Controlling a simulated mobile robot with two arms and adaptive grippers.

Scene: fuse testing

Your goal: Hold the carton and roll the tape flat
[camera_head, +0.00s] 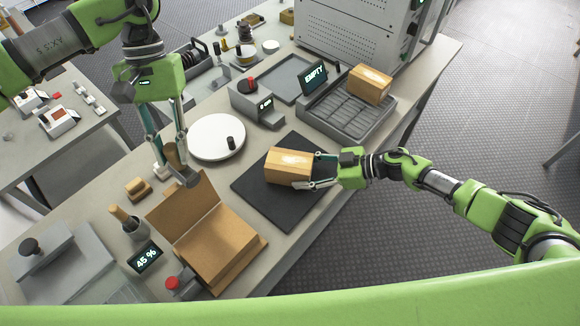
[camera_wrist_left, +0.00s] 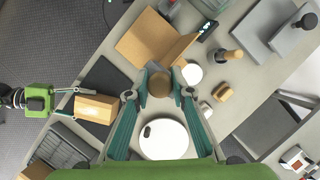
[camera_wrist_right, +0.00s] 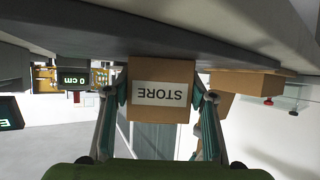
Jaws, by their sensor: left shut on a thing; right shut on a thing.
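A brown carton (camera_head: 289,165) with a pale patch of tape on top stands on the black mat (camera_head: 262,197). My right gripper (camera_head: 318,170) is shut on the carton's right end. In the right wrist view the carton (camera_wrist_right: 160,75) sits between the fingers, its STORE label upside down. My left gripper (camera_head: 172,160) is above the bench to the left of the white disc. It is shut on a wooden-handled tool with a rounded head (camera_head: 187,177), apparently a roller. In the left wrist view the tool (camera_wrist_left: 160,84) shows between the fingertips, held apart from the carton.
A white round plate (camera_head: 217,137) with a dark knob lies left of the mat. An open cardboard box (camera_head: 215,235) stands in front, near a 45 % display (camera_head: 145,257). Another carton (camera_head: 370,83) rests on a grey unit beside an EMPTY display (camera_head: 313,75).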

